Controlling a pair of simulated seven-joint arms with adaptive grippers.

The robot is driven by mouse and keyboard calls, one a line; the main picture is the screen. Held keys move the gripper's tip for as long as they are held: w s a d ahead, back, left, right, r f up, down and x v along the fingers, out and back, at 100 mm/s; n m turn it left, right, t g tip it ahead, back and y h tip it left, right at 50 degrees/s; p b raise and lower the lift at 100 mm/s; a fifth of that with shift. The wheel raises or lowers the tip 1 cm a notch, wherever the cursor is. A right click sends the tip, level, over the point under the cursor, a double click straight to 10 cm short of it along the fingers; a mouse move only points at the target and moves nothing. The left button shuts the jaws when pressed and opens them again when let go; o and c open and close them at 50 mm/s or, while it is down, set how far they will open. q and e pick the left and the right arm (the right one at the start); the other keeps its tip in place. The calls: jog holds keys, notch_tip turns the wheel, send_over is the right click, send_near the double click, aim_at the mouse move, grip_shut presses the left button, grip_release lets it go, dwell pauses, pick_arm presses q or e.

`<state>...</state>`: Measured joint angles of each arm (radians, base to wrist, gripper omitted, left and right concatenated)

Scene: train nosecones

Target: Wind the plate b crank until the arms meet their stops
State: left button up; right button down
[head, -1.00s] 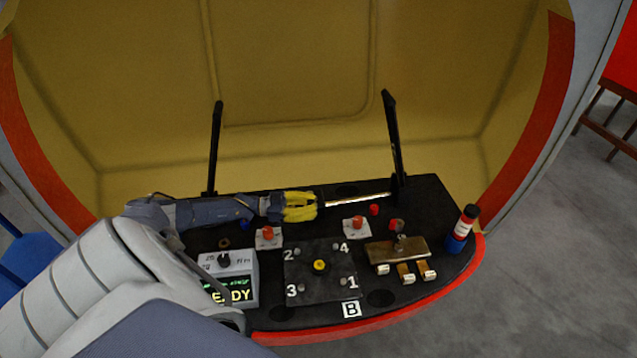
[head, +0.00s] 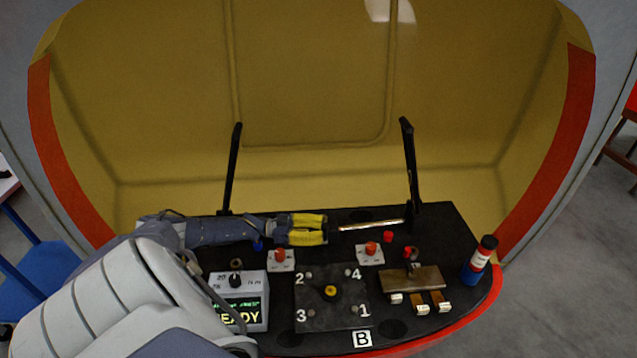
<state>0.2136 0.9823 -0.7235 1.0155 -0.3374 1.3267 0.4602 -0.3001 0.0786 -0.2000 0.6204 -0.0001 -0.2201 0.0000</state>
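Two black arms stand up at the back of the dark panel (head: 460,225), the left arm (head: 231,168) and the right arm (head: 410,160), both nearly upright. A shiny thin rod (head: 370,225) runs left from the foot of the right arm. I cannot make out a separate crank handle. My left gripper (head: 326,229), with yellow fingers, lies level, pointing right, just left of the rod's visible end. A dark line separates its fingers; whether they are apart or hold something is unclear. The label B (head: 361,339) is at the panel's front edge. My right gripper is out of view.
A dark square plate (head: 318,318) with marks 1 to 4 lies mid-panel. Two red buttons (head: 281,255) (head: 370,249) sit behind it. A display box (head: 247,297) reads READY. A brass block (head: 420,279) and a bottle (head: 479,258) are at right. My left forearm covers the front left.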

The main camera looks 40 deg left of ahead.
pick_arm(q)
jog(key=shift+o, duration=0.6)
jog(key=shift+d, duration=0.1)
jog(key=v, duration=0.7)
jog(key=shift+s, duration=0.1)
jog(key=shift+c, duration=0.2)
